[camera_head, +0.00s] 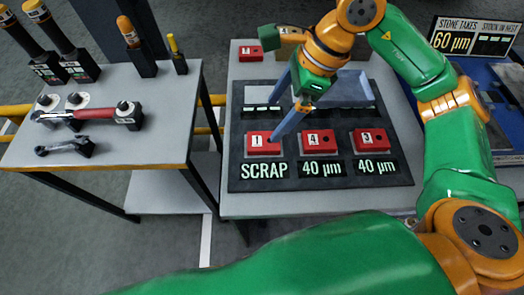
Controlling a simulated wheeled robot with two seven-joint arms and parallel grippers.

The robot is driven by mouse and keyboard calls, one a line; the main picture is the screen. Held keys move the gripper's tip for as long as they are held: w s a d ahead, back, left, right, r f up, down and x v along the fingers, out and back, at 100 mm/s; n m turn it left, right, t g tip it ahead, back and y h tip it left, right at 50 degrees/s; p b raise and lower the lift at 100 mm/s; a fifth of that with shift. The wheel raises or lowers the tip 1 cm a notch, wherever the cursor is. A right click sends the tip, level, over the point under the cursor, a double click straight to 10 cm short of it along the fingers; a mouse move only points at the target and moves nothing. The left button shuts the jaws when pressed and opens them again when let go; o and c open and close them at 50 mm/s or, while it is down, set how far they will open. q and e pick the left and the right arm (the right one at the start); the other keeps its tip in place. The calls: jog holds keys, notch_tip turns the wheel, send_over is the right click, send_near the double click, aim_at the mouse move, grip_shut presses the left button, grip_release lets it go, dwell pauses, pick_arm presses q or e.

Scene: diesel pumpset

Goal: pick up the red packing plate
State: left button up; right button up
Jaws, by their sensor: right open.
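Several red plates show on the middle bench, and I cannot tell which one the task means. Red plate 1 (257,145) sits above the SCRAP label, red plate 4 (312,140) and red plate 3 (373,140) above "40 µm" labels, all on a dark board (400,180). Another red plate (247,54) lies at the bench's back left, off the board. My right gripper (271,121) is open, its grey fingers pointing down-left over the board's left side. One fingertip overlaps plate 1 in the picture; contact cannot be told. My left gripper is out of view.
The left bench (165,90) holds a red-handled tool (95,113), dark stands and small parts. A gap separates the benches. A sign reading "60 µm" (475,36) stands at the right beside a blue machine. My right arm covers much of the bench's right side.

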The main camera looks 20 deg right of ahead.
aim_at(263, 140)
jog(key=shift+a+f, duration=0.15)
jog(key=shift+f, duration=0.45)
jog(key=f, duration=0.1)
jog(key=a+f+p, duration=0.1)
jog(key=f, duration=0.1)
jog(key=a+f+p, duration=0.1)
jog(key=f, duration=0.1)
jog(key=shift+s, duration=0.4)
jog(key=shift+w+a+f, duration=0.1)
jog(key=shift+w+f, duration=0.05)
jog(key=shift+f, duration=0.2)
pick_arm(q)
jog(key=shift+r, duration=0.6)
pick_arm(e)
grip_shut()
